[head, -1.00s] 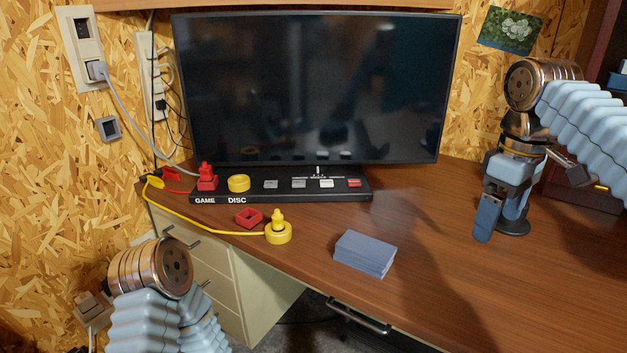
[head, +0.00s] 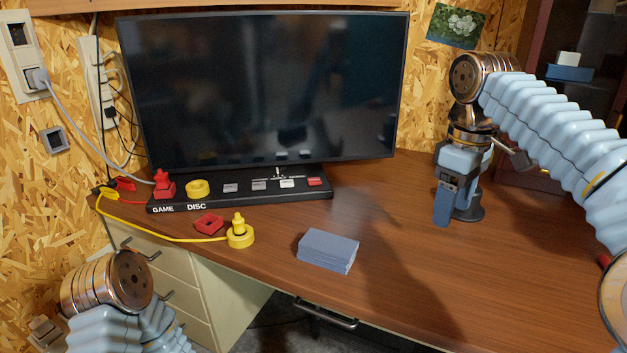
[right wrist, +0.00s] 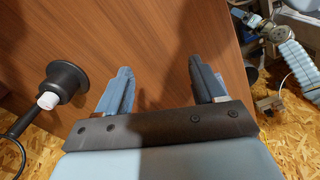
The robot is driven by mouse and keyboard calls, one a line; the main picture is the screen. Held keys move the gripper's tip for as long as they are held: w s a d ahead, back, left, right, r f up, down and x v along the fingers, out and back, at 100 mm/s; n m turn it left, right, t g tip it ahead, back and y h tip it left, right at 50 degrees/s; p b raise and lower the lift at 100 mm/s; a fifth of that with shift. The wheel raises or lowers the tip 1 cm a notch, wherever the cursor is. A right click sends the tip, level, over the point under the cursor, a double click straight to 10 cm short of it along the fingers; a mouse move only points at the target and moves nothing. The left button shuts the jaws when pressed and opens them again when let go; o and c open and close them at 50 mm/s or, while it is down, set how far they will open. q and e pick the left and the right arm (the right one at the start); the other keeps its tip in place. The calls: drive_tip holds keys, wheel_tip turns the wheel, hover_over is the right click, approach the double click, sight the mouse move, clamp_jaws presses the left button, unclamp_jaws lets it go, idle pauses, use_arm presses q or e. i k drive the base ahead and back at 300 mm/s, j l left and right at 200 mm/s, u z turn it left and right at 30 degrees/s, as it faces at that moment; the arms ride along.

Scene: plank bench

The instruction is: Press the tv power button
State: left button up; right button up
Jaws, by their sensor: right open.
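The black TV (head: 262,90) stands at the back of the desk with a dark screen. I cannot read a power label. My right gripper (head: 443,218) points down over the desk, right of the TV and well apart from the strip. In the right wrist view its jaws (right wrist: 159,70) are open and empty. My left arm shows at lower left, but its gripper does not.
A yellow plug (head: 240,232) on a cord and a red ring (head: 209,224) lie before the strip. A grey-blue block (head: 328,250) lies near the front edge.

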sight(312, 182)
drive_tip(key=l+u, duration=0.25)
drive_tip(key=u, duration=0.2)
drive_tip(key=k+l+u, duration=0.1)
drive_tip(key=l+u, duration=0.15)
drive_tip(key=u, duration=0.25)
drive_tip(key=k+l+u, duration=0.1)
drive_tip(key=u, duration=0.35)
drive_tip(key=l, duration=0.1)
